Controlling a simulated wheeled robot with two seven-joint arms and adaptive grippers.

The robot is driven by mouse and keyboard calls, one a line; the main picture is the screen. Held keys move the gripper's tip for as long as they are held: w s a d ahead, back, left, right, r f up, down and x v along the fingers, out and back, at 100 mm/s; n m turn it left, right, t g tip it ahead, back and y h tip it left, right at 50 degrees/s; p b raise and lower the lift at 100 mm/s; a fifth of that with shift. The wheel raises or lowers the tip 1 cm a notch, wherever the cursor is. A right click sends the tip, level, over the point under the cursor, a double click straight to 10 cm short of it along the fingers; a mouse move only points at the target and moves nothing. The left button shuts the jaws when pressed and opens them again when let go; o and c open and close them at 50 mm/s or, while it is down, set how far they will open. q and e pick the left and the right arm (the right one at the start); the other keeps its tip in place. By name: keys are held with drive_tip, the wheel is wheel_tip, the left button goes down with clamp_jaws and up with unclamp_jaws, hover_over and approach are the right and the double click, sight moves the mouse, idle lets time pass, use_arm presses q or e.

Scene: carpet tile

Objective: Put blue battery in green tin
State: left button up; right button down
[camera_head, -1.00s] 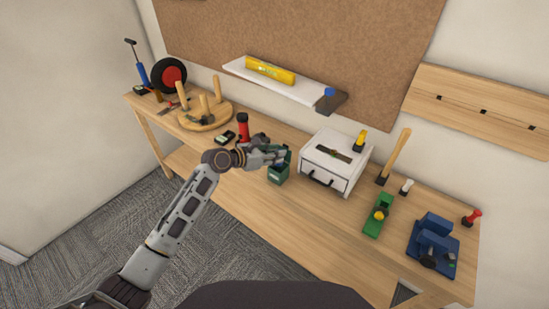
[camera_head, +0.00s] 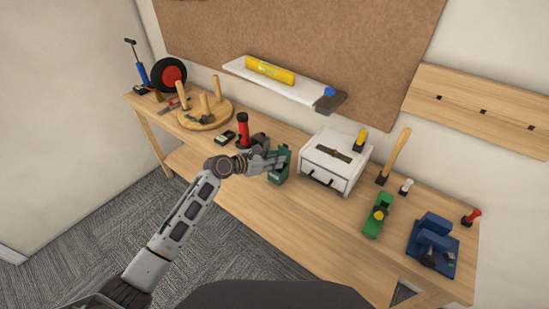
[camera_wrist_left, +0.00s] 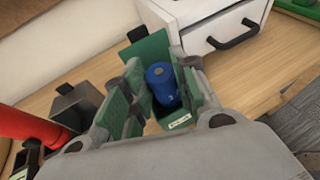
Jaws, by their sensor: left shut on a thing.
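The blue battery (camera_wrist_left: 162,84) stands upright between the fingers of my left gripper (camera_wrist_left: 157,98) in the left wrist view. The gripper is shut on it. The green tin (camera_head: 280,178) stands on the workbench, left of the white drawer box. Its raised green panel (camera_wrist_left: 148,50) and labelled front (camera_wrist_left: 179,122) show around the battery. My left gripper (camera_head: 272,161) is right at the tin's top in the head view, hiding part of it. How deep the battery is in the tin I cannot tell. My right gripper is not in view.
The white drawer box (camera_head: 334,163) stands close to the tin's right. A green plane (camera_head: 377,216) and a blue vise (camera_head: 434,243) are further right. Bare bench top (camera_head: 312,205) lies in front.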

use_arm(q)
drive_tip(key=shift+f, duration=0.15)
drive_tip(key=o, duration=1.1)
drive_tip(key=shift+r+v, duration=0.2)
drive_tip(key=shift+v, duration=2.9)
drive_tip(key=shift+r+v, duration=0.2)
drive_tip(key=shift+v, duration=2.95)
drive_tip(key=shift+w+d+f, duration=0.1)
drive_tip(key=shift+w+d, duration=0.05)
